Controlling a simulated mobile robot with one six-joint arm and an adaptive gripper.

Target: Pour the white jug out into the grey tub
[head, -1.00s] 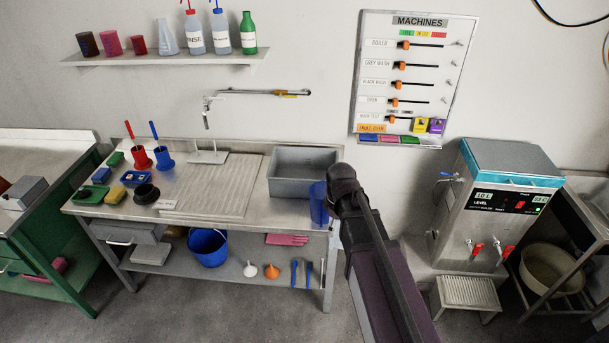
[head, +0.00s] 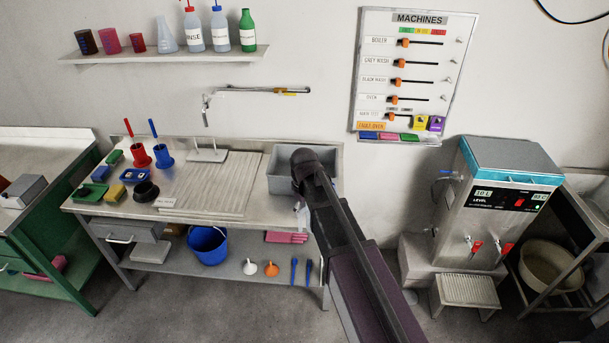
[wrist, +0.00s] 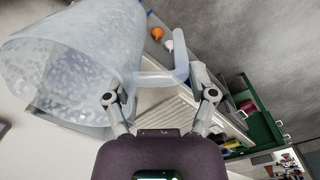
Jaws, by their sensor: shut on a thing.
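The white jug (wrist: 75,65) is large, pale and translucent in the wrist view, lying sideways across the picture. My gripper (wrist: 163,85) is shut on its handle (wrist: 170,76). In the head view my gripper (head: 302,190) is at the front right of the grey tub (head: 284,186), its arm covering part of the tub. Only a small pale patch shows below the gripper there; I cannot tell if it is the jug. The tub stands at the right end of the bench. What is in the jug or tub, and the jug's true tilt, cannot be told.
A ribbed drainboard (head: 225,185) lies left of the tub. Brushes in holders and sponges sit further left. A blue bucket (head: 208,245) and funnels stand on the lower shelf. The boiler (head: 500,195) stands right of the bench, beyond a gap.

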